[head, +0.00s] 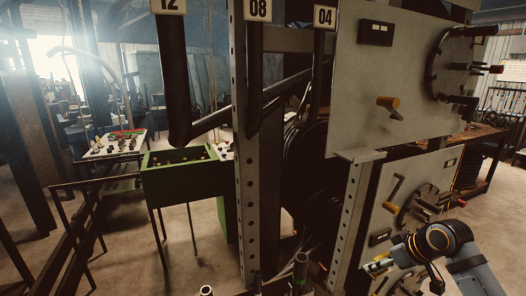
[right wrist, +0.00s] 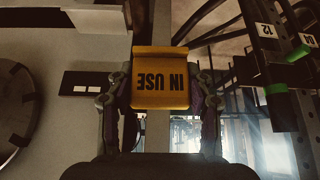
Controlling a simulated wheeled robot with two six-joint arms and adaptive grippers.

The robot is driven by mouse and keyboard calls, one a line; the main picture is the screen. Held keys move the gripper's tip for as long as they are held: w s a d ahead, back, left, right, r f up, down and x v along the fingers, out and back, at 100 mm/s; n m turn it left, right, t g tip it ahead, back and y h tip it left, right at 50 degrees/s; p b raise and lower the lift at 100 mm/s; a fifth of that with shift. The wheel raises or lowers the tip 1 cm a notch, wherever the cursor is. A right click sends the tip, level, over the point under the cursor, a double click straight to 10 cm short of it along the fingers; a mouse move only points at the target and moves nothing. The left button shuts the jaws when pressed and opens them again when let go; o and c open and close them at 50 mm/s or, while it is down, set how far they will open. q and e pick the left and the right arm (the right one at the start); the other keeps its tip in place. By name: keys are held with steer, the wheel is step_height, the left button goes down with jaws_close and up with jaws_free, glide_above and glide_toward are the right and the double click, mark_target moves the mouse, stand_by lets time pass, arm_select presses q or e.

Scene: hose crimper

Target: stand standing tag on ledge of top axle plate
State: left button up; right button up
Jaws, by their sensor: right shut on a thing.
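My right gripper (head: 383,263) is low at the right in the head view, in front of the lower plate (head: 410,190). In the right wrist view, its two fingers (right wrist: 161,88) are shut on the sides of the yellow standing tag (right wrist: 160,78), whose black "IN USE" text appears upside down. In the head view the tag is small and hard to make out. The top axle plate (head: 385,90) is a pale upright panel above. A narrow grey ledge (head: 360,155) juts out at its lower left corner, well above my right gripper. My left gripper is not in view.
A green bin (head: 185,175) is further left.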

steer(key=s+a+r+n+g+y, duration=0.2)
steer(key=s+a+n, duration=0.3)
steer(key=s+a, duration=0.9)
steer(key=shift+s+r+n+y, duration=0.2)
steer(key=shift+s+n+y, duration=0.15)
steer(key=shift+s, duration=0.2)
steer(key=shift+f, duration=0.1)
